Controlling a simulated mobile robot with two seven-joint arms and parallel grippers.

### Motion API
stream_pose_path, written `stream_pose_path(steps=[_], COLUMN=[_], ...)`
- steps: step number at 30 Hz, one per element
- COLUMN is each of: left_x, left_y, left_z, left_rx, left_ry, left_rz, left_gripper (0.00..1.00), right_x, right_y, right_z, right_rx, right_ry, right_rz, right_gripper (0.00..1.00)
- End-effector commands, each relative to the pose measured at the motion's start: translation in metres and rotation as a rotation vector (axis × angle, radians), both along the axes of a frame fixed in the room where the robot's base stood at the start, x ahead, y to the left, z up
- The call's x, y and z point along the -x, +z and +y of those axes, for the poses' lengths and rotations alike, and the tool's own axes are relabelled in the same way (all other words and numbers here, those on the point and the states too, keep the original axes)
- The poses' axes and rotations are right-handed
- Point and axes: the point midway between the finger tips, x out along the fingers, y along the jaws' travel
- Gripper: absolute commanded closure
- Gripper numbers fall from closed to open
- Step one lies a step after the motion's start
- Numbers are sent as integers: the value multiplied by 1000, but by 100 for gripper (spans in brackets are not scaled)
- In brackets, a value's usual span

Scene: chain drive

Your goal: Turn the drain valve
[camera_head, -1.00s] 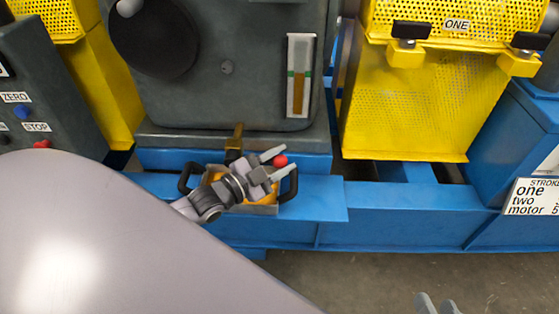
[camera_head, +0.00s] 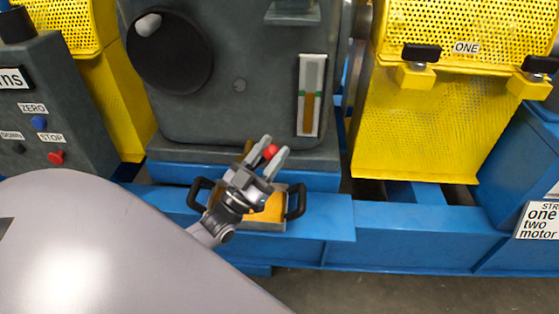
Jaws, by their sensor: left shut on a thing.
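The drain valve is at the foot of the grey gearbox housing (camera_head: 215,120), above a drip tray. A piece of its brass body (camera_head: 245,150) shows behind my left gripper. Its red knob (camera_head: 271,152) sits between the fingertips of my left gripper (camera_head: 269,157). The two pale fingers lie on either side of the knob, and the gripper is shut on it. The gripper and wrist hide most of the valve and its lever. My right gripper is not in view.
The drip tray (camera_head: 258,226) with amber liquid and two black handles stands on the blue base frame (camera_head: 325,212) under the wrist. A yellow mesh guard (camera_head: 420,130) stands to the right. A control panel (camera_head: 50,100) with buttons is at left.

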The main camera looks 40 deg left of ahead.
Motion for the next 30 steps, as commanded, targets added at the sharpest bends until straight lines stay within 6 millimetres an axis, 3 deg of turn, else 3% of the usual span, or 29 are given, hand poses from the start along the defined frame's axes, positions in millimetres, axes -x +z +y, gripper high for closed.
stream_pose_path(steps=[18,30], left_x=[28,37], left_y=[21,23], left_z=[45,61], left_rx=[477,628], left_ry=[-3,-6], left_rz=[-275,-365], left_gripper=[100,100], right_x=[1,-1], right_y=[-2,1], right_z=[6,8], right_rx=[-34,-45], right_ry=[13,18], right_rz=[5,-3], right_gripper=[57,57])
